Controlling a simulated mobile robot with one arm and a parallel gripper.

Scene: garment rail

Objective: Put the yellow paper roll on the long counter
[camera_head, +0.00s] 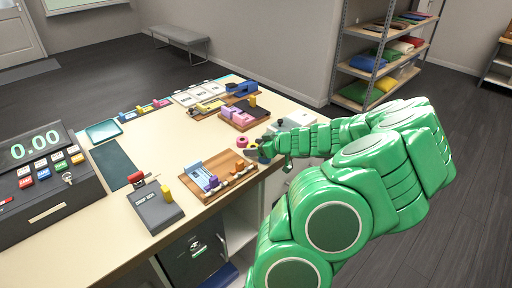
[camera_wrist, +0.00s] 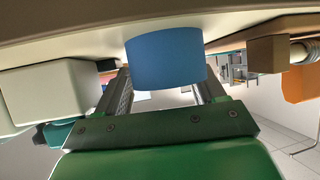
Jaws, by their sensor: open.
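Small yellow upright pieces show in the head view: one (camera_head: 167,192) on a dark card terminal, another (camera_head: 252,101) by a wooden tray farther back. I cannot tell which is the yellow paper roll.
A wooden tray (camera_head: 231,188) with small items lies left of my gripper. A pink ring (camera_head: 242,141) lies just beyond it. A cash register (camera_head: 42,185) fills the left end. A white box (camera_head: 296,119) is behind my forearm. The counter's middle is clear.

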